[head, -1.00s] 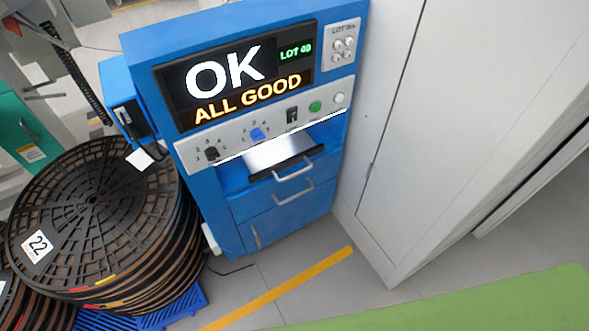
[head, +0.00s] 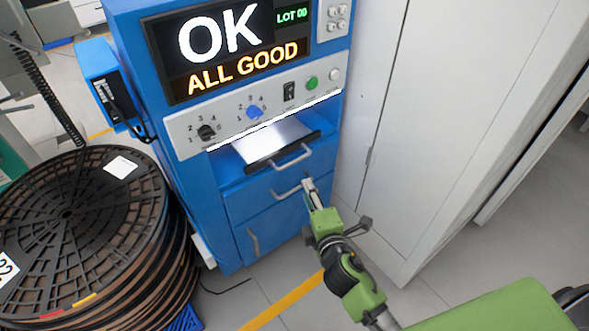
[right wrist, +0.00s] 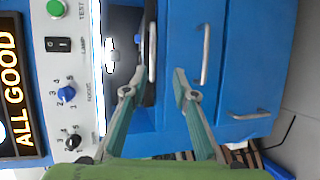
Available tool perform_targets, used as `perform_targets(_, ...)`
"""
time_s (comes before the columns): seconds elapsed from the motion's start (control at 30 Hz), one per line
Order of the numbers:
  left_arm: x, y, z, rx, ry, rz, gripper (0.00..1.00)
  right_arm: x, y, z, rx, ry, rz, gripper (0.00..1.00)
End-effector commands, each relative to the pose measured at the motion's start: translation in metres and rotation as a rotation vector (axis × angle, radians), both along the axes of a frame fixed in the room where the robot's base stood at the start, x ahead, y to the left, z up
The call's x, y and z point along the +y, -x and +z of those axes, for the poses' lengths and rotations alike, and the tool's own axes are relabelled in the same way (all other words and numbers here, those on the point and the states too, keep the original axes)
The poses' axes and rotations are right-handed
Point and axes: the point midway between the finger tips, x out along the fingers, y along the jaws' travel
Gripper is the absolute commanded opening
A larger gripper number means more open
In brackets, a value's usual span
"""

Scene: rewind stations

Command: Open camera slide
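The camera slide seems to be the black-fronted tray (head: 262,160) in the lit slot of the blue machine, with a silver bar handle (head: 293,158) on its front. It looks pushed in. In the right wrist view, turned sideways, the slide handle (right wrist: 152,52) stands upright in the picture. My right gripper (head: 310,187) is in front of the machine, beside the right end of the drawer handle below the slide. Its fingers (right wrist: 160,76) are spread and empty in the right wrist view. The slide handle lies beyond the tips, between their lines; contact is not visible. My left gripper is out of view.
A blue drawer with its own handle (head: 288,194) sits just below the slide, and a door handle (head: 253,243) lower. Knobs and switches line the grey panel (head: 223,125). A white cabinet (head: 430,130) stands close right. Stacked reels (head: 75,215) stand left.

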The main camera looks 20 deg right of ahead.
Motion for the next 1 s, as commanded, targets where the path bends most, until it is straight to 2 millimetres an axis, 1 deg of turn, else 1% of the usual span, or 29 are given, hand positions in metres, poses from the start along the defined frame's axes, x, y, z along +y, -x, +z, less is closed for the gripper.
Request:
perform_targets(0.03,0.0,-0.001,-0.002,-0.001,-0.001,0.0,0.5,0.001,-0.003,0.007,-0.022,0.023,0.008,0.26)
perform_targets(0.1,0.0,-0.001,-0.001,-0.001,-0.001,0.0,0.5,0.002,-0.007,0.011,-0.031,0.037,0.012,0.26)
perform_targets(0.17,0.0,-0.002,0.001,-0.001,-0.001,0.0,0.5,0.001,-0.014,0.011,-0.032,0.038,0.011,0.26)
perform_targets(0.27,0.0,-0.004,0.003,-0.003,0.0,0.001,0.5,0.0,-0.029,0.008,-0.031,0.036,0.011,0.26)
perform_targets(0.5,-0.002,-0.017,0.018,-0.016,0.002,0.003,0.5,-0.002,-0.08,-0.003,-0.029,0.033,0.009,0.26)
perform_targets(0.7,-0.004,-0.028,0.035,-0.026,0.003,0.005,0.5,-0.004,-0.116,-0.01,-0.028,0.032,0.01,0.26)
perform_targets(0.83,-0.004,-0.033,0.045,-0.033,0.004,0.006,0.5,-0.005,-0.13,-0.013,-0.027,0.031,0.01,0.26)
perform_targets(1.0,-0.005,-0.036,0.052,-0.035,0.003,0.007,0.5,-0.005,-0.138,-0.014,-0.026,0.03,0.009,0.26)
